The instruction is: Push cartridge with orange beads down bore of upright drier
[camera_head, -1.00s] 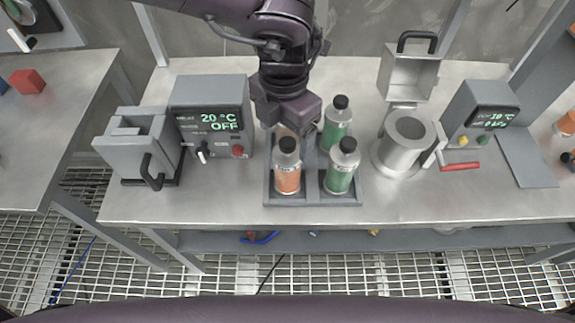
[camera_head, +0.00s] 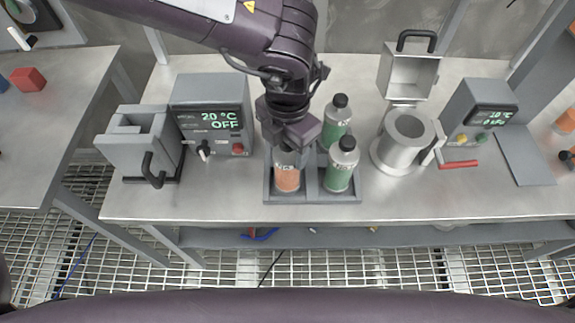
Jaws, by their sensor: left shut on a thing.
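A cartridge with orange beads (camera_head: 287,180) stands upright in the front left place of a grey rack (camera_head: 312,199). My left gripper (camera_head: 287,157) reaches down over its top and is shut on it; the gripper hides the cap. Two cartridges with green beads stand in the right column, one at the front (camera_head: 340,172) and one behind (camera_head: 337,118). The rack's rear left place is hidden by my gripper. The upright drier (camera_head: 396,158) is a steel cylinder to the right of the rack, with its bore open at the top and its lid (camera_head: 410,75) raised. My right gripper is not in view.
A heater box (camera_head: 211,98) reading 20 °C OFF and a grey block with a black handle (camera_head: 128,150) stand left of the rack. A gauge box (camera_head: 478,115) and a red-handled lever (camera_head: 458,166) are right of the drier. The bench front is clear.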

